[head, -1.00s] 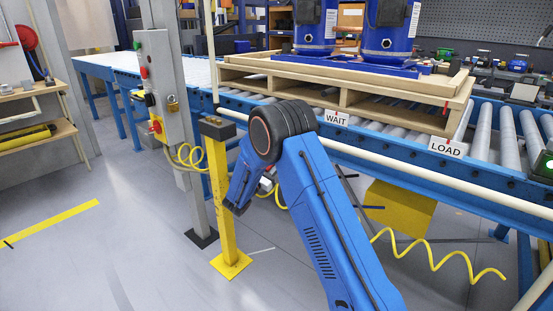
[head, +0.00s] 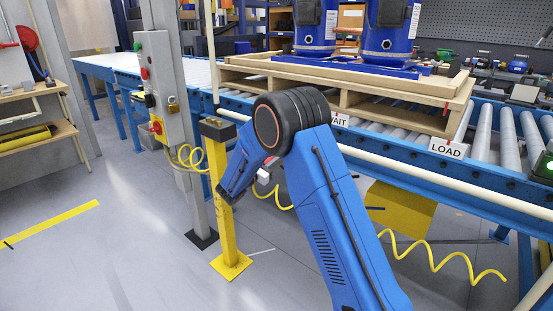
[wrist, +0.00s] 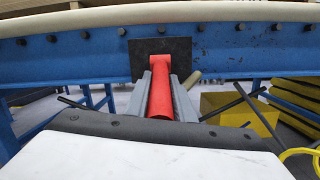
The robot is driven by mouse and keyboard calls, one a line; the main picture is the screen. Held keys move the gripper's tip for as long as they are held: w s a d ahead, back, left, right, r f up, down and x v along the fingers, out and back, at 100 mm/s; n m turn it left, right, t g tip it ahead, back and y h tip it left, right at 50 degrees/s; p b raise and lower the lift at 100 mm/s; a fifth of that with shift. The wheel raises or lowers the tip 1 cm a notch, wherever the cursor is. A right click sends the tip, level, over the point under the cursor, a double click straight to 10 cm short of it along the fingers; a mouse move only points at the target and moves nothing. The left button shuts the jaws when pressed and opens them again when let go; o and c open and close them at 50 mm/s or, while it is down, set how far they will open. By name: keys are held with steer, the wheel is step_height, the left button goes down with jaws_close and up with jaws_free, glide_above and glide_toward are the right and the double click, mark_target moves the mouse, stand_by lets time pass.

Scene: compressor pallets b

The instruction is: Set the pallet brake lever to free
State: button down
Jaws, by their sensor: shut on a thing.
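The red brake lever (wrist: 161,65) shows in the wrist view in front of a black plate (wrist: 146,51) on the blue conveyor rail. My gripper (wrist: 161,88) has its two grey fingers on either side of the lever and is shut on it. The lever's upper end shows above the fingertips, and it runs down between them towards the wrist.
A LOAD sign (head: 448,148) hangs on the rail, and my arm partly covers the WAIT sign (head: 341,120). A yellow post (head: 224,225) stands left of my arm, beside a grey control post. A coiled yellow hose (head: 440,262) hangs below the conveyor. Floor at left is open.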

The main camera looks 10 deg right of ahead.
step_height(320, 180, up, 3)
steer(key=g+y, duration=0.2)
steer(key=shift+s+a+y, duration=0.1)
steer(key=shift+y, duration=0.3)
steer(key=shift+r+g+y, duration=1)
steer(key=shift+r+y, duration=0.15)
steer(key=shift+y, duration=0.05)
steer(key=shift+d, duration=0.2)
steer(key=c, duration=1.5)
jaws_free()
steer(key=shift+r, duration=0.1)
steer(key=shift+c, duration=0.2)
steer(key=shift+a, duration=0.1)
steer(key=v, duration=1.7)
steer(key=shift+r, duration=0.15)
